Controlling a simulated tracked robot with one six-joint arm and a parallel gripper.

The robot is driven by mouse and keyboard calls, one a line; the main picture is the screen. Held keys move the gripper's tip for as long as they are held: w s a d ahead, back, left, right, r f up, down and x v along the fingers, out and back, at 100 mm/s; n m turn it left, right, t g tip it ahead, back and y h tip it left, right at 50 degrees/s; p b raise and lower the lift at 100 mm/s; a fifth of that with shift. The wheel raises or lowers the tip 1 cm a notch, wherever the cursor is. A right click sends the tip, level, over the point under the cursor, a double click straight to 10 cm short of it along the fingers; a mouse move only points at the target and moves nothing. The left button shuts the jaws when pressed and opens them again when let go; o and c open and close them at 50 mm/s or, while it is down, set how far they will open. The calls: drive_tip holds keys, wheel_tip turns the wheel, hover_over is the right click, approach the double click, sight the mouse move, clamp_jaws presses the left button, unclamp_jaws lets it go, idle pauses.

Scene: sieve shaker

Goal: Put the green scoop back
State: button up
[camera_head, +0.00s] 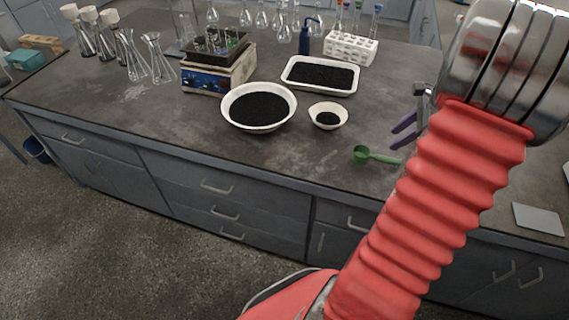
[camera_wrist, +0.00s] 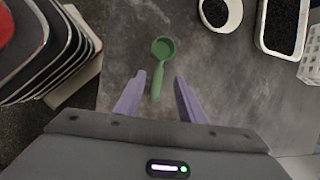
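The green scoop (camera_head: 362,154) lies on the dark bench top near the front edge, its handle pointing right. In the wrist view the scoop (camera_wrist: 162,49) has its round bowl beyond the fingertips and its handle between them in the picture. My gripper (camera_head: 405,131) is open, with two purple fingers apart. In the wrist view my gripper (camera_wrist: 160,78) shows a gap on both sides of the handle. The fingers appear above the bench; their exact height over the handle is hard to tell.
A small white bowl (camera_head: 343,112), a large white bowl (camera_head: 288,119) and a white tray (camera_head: 289,76) hold black granules. Behind are a blue-fronted shaker (camera_head: 205,81), a white rack (camera_head: 350,50), a blue bottle (camera_head: 305,42) and glassware. Bench around the scoop is clear.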

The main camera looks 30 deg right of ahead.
drive_tip(key=w+a+r+n, duration=0.2)
drive_tip(key=a+r+n, duration=0.15)
drive_tip(key=a, duration=0.45)
drive_tip(key=w+a+r+n+g+h, duration=0.1)
drive_tip(key=w+a+r+n, duration=0.15)
drive_tip(key=a+n, duration=0.45)
drive_tip(key=w+a+r+n, duration=0.2)
drive_tip(key=a+r, duration=0.2)
drive_tip(key=a, duration=0.6)
drive_tip(key=s+a+r+n+t, duration=0.1)
drive_tip(key=s+a+n, duration=0.3)
drive_tip(key=a+n, duration=0.3)
drive_tip(key=s+a+r+n+t, duration=0.1)
drive_tip(key=s+a+n, duration=0.4)
drive_tip(key=a, duration=0.6)
drive_tip(key=shift+s+a+r+n+h, duration=0.15)
drive_tip(key=shift+a+n+h, duration=0.2)
drive_tip(key=shift+n, duration=0.8)
